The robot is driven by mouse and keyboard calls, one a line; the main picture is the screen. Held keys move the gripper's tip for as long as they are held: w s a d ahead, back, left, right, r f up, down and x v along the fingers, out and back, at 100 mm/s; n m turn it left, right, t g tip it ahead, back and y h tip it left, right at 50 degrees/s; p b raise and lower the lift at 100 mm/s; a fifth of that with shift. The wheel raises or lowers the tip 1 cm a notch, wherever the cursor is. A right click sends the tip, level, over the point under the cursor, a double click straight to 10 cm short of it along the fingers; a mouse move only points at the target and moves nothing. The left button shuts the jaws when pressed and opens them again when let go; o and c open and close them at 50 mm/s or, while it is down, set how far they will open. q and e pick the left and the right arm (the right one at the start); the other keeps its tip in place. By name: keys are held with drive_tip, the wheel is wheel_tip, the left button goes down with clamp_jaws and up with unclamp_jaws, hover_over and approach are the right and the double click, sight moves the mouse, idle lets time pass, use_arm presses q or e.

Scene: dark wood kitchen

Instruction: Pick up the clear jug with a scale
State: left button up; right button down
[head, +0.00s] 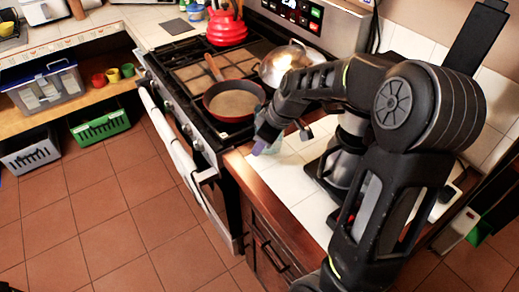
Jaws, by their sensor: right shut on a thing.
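My right arm reaches in from the right over the white tiled counter, and my right gripper (264,142) points down at the counter's left edge beside the stove. My left gripper is out of view.
The stove left of the counter holds a frying pan (233,101), a shiny metal pot (290,62) and a red kettle (227,27). A dark appliance (339,160) stands under my arm. A clear bin (42,88) and a green crate (100,126) are at left. The tiled floor is open.

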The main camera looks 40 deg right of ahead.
drive_tip(key=shift+w+r+b, duration=0.1)
drive_tip(key=shift+r+b, duration=0.4)
drive_tip(key=shift+r, duration=3.4)
drive_tip(key=shift+a, duration=0.1)
